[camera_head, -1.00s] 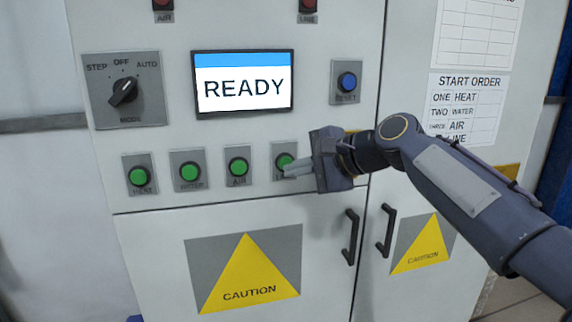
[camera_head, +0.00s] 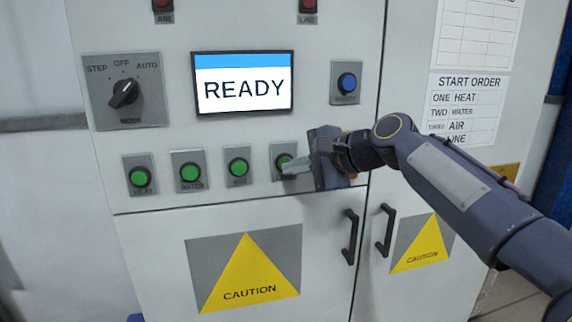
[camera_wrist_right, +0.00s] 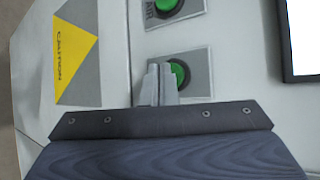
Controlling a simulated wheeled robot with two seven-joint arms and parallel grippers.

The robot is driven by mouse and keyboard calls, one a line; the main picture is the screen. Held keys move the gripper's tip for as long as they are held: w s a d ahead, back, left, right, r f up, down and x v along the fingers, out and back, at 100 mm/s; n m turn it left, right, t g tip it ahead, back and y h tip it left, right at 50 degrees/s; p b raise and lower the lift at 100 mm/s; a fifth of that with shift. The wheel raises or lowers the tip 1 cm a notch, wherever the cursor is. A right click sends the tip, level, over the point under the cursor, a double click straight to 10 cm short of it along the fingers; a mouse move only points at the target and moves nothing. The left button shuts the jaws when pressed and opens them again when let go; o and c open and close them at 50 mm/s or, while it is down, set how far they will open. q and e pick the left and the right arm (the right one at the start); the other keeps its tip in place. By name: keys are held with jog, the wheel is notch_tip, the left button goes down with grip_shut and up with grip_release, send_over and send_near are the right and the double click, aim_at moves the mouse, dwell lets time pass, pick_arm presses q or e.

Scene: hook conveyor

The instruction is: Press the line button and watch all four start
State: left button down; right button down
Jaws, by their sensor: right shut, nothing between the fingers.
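The line button (camera_head: 284,161) is the green one at the right end of a row of green buttons on the grey cabinet. My right gripper (camera_head: 288,170) is shut and empty, its fingertips at the lower right of this button and covering part of it. In the right wrist view the closed fingers (camera_wrist_right: 159,84) overlap the left side of the green line button (camera_wrist_right: 178,75). I cannot tell whether they touch it. The screen (camera_head: 243,82) reads READY. My left gripper is not in view.
The heat (camera_head: 140,177), water (camera_head: 190,172) and air (camera_head: 238,168) buttons sit to the left. A mode knob (camera_head: 124,93) and a blue button (camera_head: 347,82) are above. A START ORDER sheet (camera_head: 466,108) is on the right. Door handles (camera_head: 351,237) stick out below.

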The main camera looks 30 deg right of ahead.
jog(key=shift+w, duration=0.3)
jog(key=shift+s, duration=0.15)
dwell(0.5)
jog(key=shift+s+a, duration=0.15)
jog(key=shift+s, duration=0.55)
jog(key=s, duration=0.2)
jog(key=s+a, duration=0.1)
jog(key=s, duration=0.1)
jog(key=shift+s+a, duration=0.1)
jog(key=shift+s, duration=0.3)
dwell(0.5)
jog(key=s+a+f+n+g, duration=0.2)
jog(key=s+f+n, duration=0.3)
jog(key=f, duration=0.4)
jog(key=s+a+f+n+g+h, duration=0.1)
jog(key=s+a+f+n+g, duration=0.1)
jog(key=s+f+n, duration=0.3)
jog(key=s+a+f+n+g, duration=0.2)
jog(key=s+a+f+n, duration=0.1)
jog(key=s+f, duration=0.7)
notch_tip(320, 180, down, 5)
jog(key=shift+a+r+n+h, duration=0.2)
jog(key=shift+a+n+h, duration=0.2)
jog(key=shift+n, duration=0.5)
